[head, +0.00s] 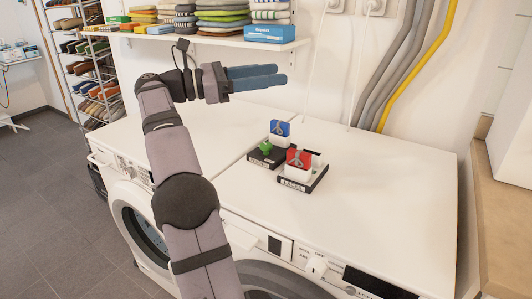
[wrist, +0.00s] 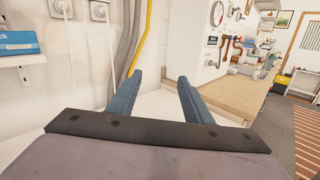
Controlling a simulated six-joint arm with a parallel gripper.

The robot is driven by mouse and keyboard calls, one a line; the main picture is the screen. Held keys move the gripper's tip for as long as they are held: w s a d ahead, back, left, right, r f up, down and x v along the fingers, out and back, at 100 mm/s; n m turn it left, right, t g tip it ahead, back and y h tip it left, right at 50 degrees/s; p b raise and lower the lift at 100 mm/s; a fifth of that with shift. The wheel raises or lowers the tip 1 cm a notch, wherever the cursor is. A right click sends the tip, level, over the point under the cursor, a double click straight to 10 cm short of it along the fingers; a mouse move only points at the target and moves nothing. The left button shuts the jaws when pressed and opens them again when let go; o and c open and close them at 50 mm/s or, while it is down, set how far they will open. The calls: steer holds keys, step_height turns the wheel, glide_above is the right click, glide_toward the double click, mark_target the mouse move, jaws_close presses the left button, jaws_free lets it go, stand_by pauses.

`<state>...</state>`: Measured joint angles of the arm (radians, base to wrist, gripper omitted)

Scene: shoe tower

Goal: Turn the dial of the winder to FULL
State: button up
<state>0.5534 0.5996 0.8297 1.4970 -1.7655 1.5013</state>
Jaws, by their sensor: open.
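Two small black-based units stand on the white machine tops in the head view. The farther one (head: 267,153) carries a blue panel with a grey part on it and a green knob-like piece. The nearer one (head: 303,178) has a white body, a red panel with a grey part, and a front label that seems to read LACES. I cannot tell which is the winder, and no FULL mark is readable. My gripper (head: 282,76) is open and empty, raised above and behind the units. Its blue fingers also show spread apart in the wrist view (wrist: 161,79), with neither unit between them.
A wall shelf (head: 215,40) with folded cloths and a blue box (head: 270,33) is close behind my gripper. Grey pipes and a yellow pipe (head: 420,62) run down the wall. A washer knob (head: 316,266) sits on the front panel. The white top (head: 390,180) right of the units is clear.

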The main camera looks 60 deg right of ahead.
mark_target(262, 147)
steer(key=f+n+t+h, duration=0.1)
steer(key=f+n+t, duration=0.2)
steer(key=f, duration=0.3)
steer(key=w+f+n+t+h, duration=0.1)
steer(key=f+n+t+h, duration=0.1)
steer(key=f+n, duration=0.2)
steer(key=w+f+n+t+h+b, duration=0.1)
steer(key=f+n+t+h, duration=0.1)
steer(key=f, duration=0.6)
steer(key=shift+w+a+f+n+t, duration=0.1)
steer(key=shift+w+f+n+t, duration=0.15)
steer(key=shift+n+t, duration=0.6)
steer(key=f, duration=0.2)
steer(key=t, duration=0.1)
steer(key=shift+w+a+f+n, duration=0.1)
steer(key=shift+w+f+n, duration=0.2)
steer(key=shift+f, duration=0.1)
steer(key=shift+w+f+m+t, duration=0.55)
steer(key=shift+w+f+t, duration=0.1)
steer(key=shift+w, duration=0.25)
steer(key=shift+w+f+m+t+y, duration=0.2)
steer(key=shift+w+m+t+y, duration=0.1)
steer(key=shift+m, duration=0.1)
steer(key=shift+d+m, duration=0.2)
steer(key=shift+m, duration=0.1)
